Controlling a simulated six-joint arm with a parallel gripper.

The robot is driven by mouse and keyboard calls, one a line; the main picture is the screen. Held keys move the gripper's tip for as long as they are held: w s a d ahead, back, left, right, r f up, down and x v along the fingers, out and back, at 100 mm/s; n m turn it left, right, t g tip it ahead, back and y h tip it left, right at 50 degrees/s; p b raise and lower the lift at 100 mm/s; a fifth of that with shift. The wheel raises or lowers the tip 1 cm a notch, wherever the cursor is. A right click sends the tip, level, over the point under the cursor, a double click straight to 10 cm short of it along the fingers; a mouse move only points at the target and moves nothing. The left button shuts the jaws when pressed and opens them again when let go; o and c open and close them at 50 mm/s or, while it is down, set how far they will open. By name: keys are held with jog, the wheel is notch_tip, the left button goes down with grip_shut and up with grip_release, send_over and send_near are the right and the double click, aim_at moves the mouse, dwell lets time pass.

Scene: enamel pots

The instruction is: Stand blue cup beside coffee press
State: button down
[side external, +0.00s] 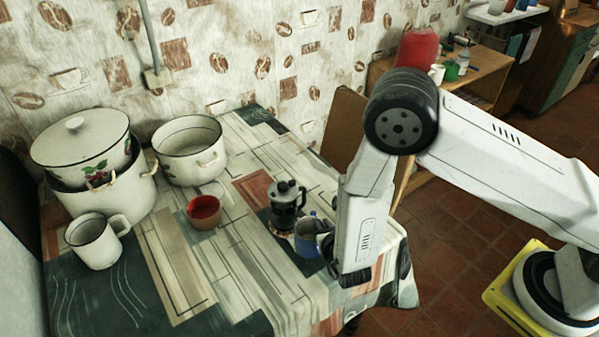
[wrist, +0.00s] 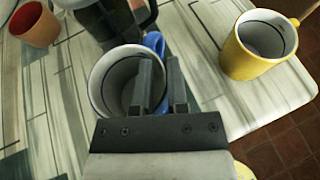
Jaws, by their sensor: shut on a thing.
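The blue cup (side external: 307,240) is upright just right of and in front of the coffee press (side external: 286,203) in the side view. In the wrist view the cup (wrist: 112,75) shows its pale inside, a dark rim line and a blue handle. My gripper (wrist: 162,85) is shut on the cup's wall, one finger inside the rim and one outside. The dark coffee press (wrist: 103,20) is close beyond the cup in the wrist view. I cannot tell whether the cup touches the press or the table. My arm hides the fingers in the side view.
A yellow cup (wrist: 255,52) stands near the table edge, right of my gripper in the wrist view. A red-brown bowl (side external: 204,211), a white mug (side external: 93,243) and large enamel pots (side external: 190,152) stand to the left. The table's front middle is clear.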

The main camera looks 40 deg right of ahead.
jog(key=shift+f, duration=1.45)
jog(key=shift+f, duration=0.15)
jog(key=c, duration=0.6)
grip_release()
jog(key=shift+s+a+r, duration=0.25)
jog(key=shift+s+r, duration=0.15)
jog(key=shift+s, duration=0.1)
jog(key=shift+v, duration=5.45)
jog(key=shift+d, duration=0.1)
